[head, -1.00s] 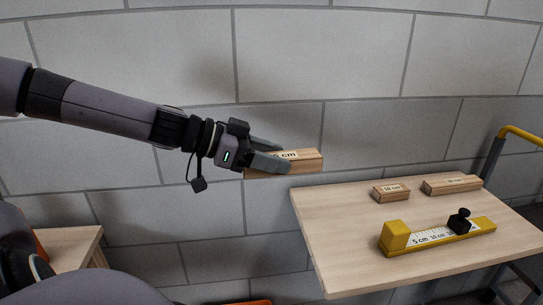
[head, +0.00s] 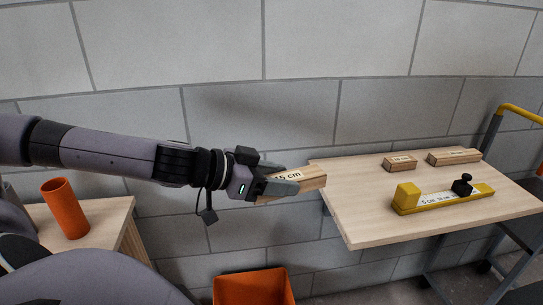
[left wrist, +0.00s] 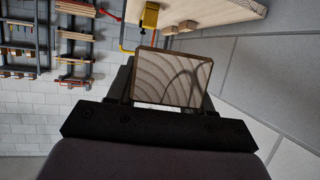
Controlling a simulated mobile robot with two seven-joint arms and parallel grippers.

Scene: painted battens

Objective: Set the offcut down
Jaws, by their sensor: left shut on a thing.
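My left gripper (head: 279,183) is shut on a wooden offcut (head: 312,179) with a printed label that reads 15 cm. In the head view the offcut is in the air at the left edge of the worktable (head: 345,222), its far end just overlapping that edge in the picture. In the left wrist view the offcut's end grain (left wrist: 172,78) faces me between the jaws. The fingers hide part of the offcut. My right gripper is not in view.
On the worktable lie two other offcuts (head: 400,163) (head: 454,156) at the back and a yellow measuring jig (head: 442,200) with a black knob. The table's left front is bare. An orange bin (head: 254,288) stands below; an orange cup (head: 65,208) stands on a side table (head: 112,217).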

